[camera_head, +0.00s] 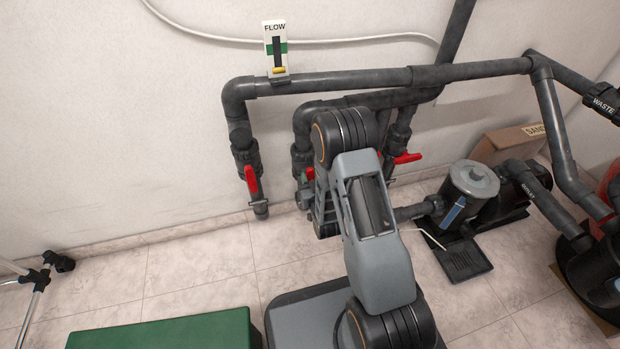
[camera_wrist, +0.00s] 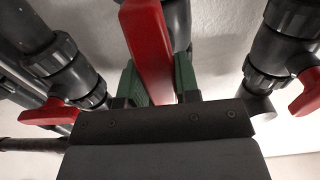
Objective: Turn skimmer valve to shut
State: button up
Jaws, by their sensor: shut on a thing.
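Three valves with red handles hang on dark grey vertical pipes by the wall. In the head view the left valve's handle (camera_head: 251,180) points down along its pipe. The right valve's handle (camera_head: 406,158) sticks out sideways. My gripper (camera_wrist: 158,78) is shut on the middle valve's red handle (camera_wrist: 147,42), which stands between its green finger pads in the wrist view. In the head view my arm hides most of the middle valve (camera_head: 302,158). No label shows which valve is the skimmer valve.
A flow gauge (camera_head: 277,50) sits on the upper pipe. A pump (camera_head: 470,190) stands at the right beside a cardboard box (camera_head: 510,145). A green box (camera_head: 165,333) is at the front left. Red handles flank my gripper in the wrist view, left (camera_wrist: 48,112) and right (camera_wrist: 307,94).

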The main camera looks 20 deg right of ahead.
jog(key=shift+c, duration=1.4)
jog(key=m, duration=0.4)
jog(key=shift+d, duration=0.15)
jog(key=m, duration=0.4)
jog(key=shift+d+f, duration=0.15)
jog(key=m, duration=0.5)
jog(key=shift+d+f+m, duration=0.1)
jog(key=shift+f+m, duration=0.1)
jog(key=shift+m, duration=0.2)
jog(key=shift+f+m, duration=0.2)
jog(key=shift+m, duration=1.8)
